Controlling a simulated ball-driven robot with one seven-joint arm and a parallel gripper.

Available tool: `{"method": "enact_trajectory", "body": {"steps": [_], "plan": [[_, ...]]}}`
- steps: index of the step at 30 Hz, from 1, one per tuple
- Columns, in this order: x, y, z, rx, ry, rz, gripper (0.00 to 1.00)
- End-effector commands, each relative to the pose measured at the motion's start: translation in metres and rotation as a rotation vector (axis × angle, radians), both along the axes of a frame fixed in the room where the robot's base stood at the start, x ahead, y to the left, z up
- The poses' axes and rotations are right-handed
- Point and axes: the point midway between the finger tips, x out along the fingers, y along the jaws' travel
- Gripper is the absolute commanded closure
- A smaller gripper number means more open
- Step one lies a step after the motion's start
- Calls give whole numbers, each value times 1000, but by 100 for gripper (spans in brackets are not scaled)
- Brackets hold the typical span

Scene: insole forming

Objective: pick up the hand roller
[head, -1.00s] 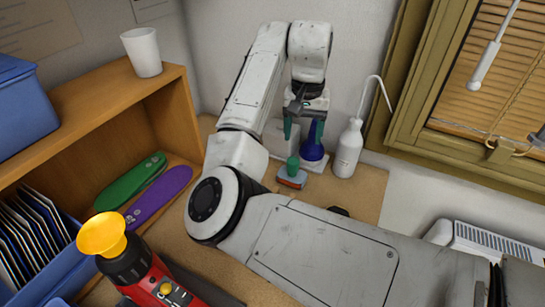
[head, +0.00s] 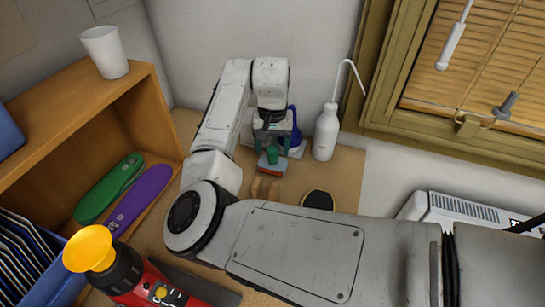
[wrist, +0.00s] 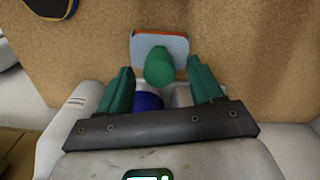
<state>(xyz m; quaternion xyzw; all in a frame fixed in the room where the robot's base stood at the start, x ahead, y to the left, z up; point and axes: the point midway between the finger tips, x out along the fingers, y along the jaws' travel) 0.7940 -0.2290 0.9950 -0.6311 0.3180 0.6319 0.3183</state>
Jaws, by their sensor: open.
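A tool with an upright green handle (head: 272,154) on a flat grey-blue block with an orange edge stands on the bench; it is the likeliest hand roller, though no roller drum shows. In the wrist view its handle (wrist: 159,67) points toward the camera. My gripper (head: 272,142) is open and empty, pointing down. Its two teal fingers lie to either side of the handle in the wrist view (wrist: 160,75), with a gap on each side. I cannot tell whether the tips reach down to handle height.
A blue object (head: 294,128) stands close behind my gripper, beside a white bottle (head: 326,133) with a bent tube. A dark oval item (head: 317,202) and small wooden pieces (head: 265,188) lie nearer.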

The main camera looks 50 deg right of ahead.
Motion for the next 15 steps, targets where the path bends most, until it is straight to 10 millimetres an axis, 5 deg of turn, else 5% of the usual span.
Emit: {"method": "enact_trajectory", "body": {"steps": [11,15], "plan": [[0,0,-12,0,0,0,35],[0,0,-11,0,0,0,49]]}}
